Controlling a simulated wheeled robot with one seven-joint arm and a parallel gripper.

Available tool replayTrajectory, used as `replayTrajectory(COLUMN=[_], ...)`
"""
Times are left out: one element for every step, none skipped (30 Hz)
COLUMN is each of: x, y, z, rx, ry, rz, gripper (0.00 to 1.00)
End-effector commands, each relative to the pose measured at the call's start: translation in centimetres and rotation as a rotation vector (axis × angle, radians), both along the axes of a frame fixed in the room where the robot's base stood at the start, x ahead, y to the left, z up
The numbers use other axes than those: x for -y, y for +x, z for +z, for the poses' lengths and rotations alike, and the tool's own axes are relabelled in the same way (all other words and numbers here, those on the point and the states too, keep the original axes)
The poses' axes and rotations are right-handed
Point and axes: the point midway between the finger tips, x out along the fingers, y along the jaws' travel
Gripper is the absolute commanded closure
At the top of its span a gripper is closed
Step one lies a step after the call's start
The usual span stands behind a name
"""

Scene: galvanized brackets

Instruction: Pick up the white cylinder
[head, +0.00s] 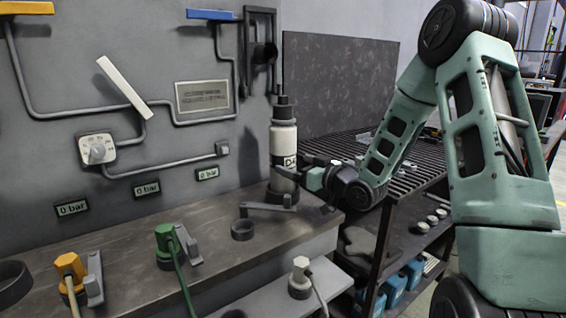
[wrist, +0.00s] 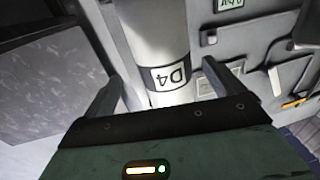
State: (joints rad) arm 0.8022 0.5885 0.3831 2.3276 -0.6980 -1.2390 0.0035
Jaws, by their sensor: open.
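The white cylinder (head: 284,146) stands upright at the back of the grey bench, with a dark cap on top and a black band marked D4. In the wrist view the cylinder (wrist: 155,40) passes between the two fingers, with its D4 label facing the camera. My gripper (head: 308,174) is at the lower part of the cylinder, reaching in from the right in the head view. In the wrist view my gripper (wrist: 162,82) is open, one finger on each side of the cylinder. Whether a finger touches it I cannot tell.
The bench (head: 130,235) carries a green connector (head: 165,245), an orange connector (head: 70,270) and a dark ring (head: 243,230). A grey bracket (head: 268,207) is at the cylinder's base. A slatted rack (head: 420,165) stands to the right. The wall behind has pipes and gauges.

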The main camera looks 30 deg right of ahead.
Motion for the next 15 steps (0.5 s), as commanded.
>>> replayTrajectory(x=[-0.1,-0.1,-0.2,-0.3,-0.4,-0.6,-0.8,-1.0,-1.2,-1.3,-1.4,-1.4,-1.5,-1.5,-1.6], y=[0.3,0.4,0.6,0.8,1.2,1.7,2.1,2.6,3.2,3.6,4.0,4.4,4.7,5.0,5.2], z=[0.0,0.0,0.0,0.0,0.1,0.1,0.2,0.2,0.2,0.2,0.2,0.2,0.2,0.2,0.2], rx=[0.0,0.0,0.0,0.0,0.001,0.001,0.002,0.002,0.001,0.001,0.002,0.001,0.001,0.001,0.0], ry=[0.0,0.0,0.001,0.001,0.0,0.0,0.0,0.0,0.0,0.001,0.001,0.0,0.0,0.0,0.001], rz=[0.0,0.0,0.001,0.001,0.001,0.001,0.002,0.003,0.002,0.001,0.001,0.001,0.001,0.001,0.0], gripper=[0.07,0.07,0.07,0.07,0.07,0.07,0.07,0.07,0.07,0.07,0.07,0.07,0.07,0.07,0.07])
